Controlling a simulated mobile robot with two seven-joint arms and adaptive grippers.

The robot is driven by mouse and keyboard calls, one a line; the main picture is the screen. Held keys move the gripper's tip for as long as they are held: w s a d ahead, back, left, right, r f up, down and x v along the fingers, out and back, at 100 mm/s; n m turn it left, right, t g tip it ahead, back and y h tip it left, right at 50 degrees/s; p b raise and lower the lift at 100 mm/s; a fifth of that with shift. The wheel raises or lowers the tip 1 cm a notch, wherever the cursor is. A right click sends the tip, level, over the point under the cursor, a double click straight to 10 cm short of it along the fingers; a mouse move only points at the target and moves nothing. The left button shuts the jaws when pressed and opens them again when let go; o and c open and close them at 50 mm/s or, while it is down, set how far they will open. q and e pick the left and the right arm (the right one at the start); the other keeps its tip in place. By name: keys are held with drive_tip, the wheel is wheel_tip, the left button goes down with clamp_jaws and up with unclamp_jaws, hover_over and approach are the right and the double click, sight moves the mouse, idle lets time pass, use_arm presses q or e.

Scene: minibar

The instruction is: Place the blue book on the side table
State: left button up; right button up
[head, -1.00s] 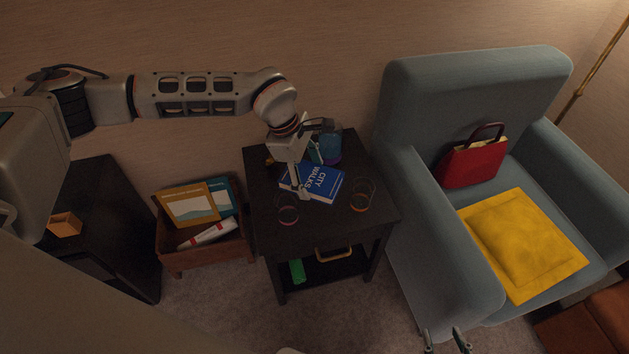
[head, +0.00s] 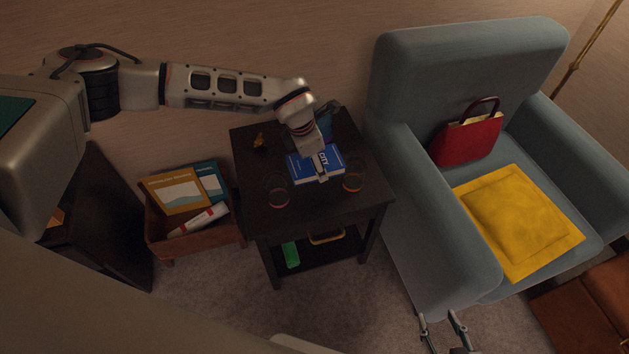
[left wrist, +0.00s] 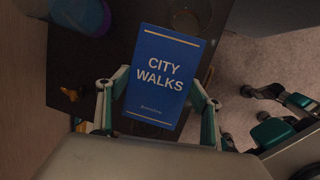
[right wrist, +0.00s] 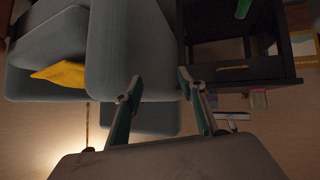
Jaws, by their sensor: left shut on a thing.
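The blue book (head: 303,167), titled "City Walks", is face up over the dark side table (head: 263,212). I cannot tell whether it touches the tabletop. My left gripper (head: 321,167) comes down over it from above and is shut on it. In the left wrist view the book (left wrist: 160,82) lies between the two fingers (left wrist: 155,100), which meet its long edges. My right gripper (head: 443,326) is open and empty near the armchair's front. Its separated fingers also show in the right wrist view (right wrist: 160,92).
Two glasses (head: 279,194) (head: 352,181) stand near the table's front. A blue vessel (left wrist: 85,14) and a small orange object (head: 259,142) are at its back. A crate of books (head: 180,248) stands left, an armchair (head: 400,220) right.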

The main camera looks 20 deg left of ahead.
sight(317, 188)
use_arm(q)
wheel_tip(317, 188, down, 4)
drive_tip(key=shift+r+b, duration=0.1)
drive_tip(key=shift+b, duration=0.2)
drive_tip(key=shift+f, duration=0.65)
wheel_tip(317, 188, down, 5)
drive_tip(key=shift+f+b, duration=0.15)
drive_tip(key=shift+b, duration=0.65)
drive_tip(key=shift+f, duration=0.1)
use_arm(e)
drive_tip(key=shift+w+d+f, duration=0.1)
drive_tip(key=shift+w+f, duration=0.2)
drive_tip(key=shift+w, duration=0.15)
use_arm(q)
drive_tip(key=o, duration=1.3)
use_arm(e)
drive_tip(key=shift+s+f, duration=0.1)
drive_tip(key=shift+s+f, duration=0.1)
